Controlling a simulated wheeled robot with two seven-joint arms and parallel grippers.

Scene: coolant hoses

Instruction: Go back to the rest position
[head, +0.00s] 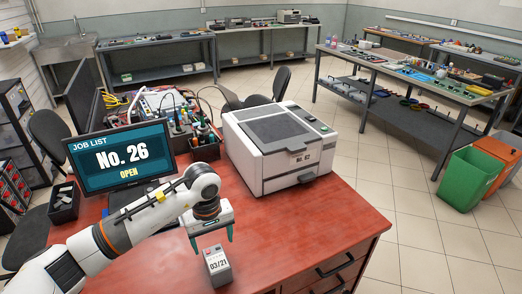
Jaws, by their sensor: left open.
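My left arm (130,225) reaches in from the left over the red desk. My left gripper (212,242) points down with its two teal fingers apart, open and empty. Just below it, a small grey block (217,268) marked "03/21" stands on the desk near the front edge. The fingertips are around the height of the block's top in the picture; I cannot tell the exact gap. My right gripper does not show.
A white printer-like machine (280,145) stands on the red desk (330,225) right of the arm. Tools and cables (175,112) crowd the back. The desk's right front is clear. Green (466,180) and orange bins stand on the floor.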

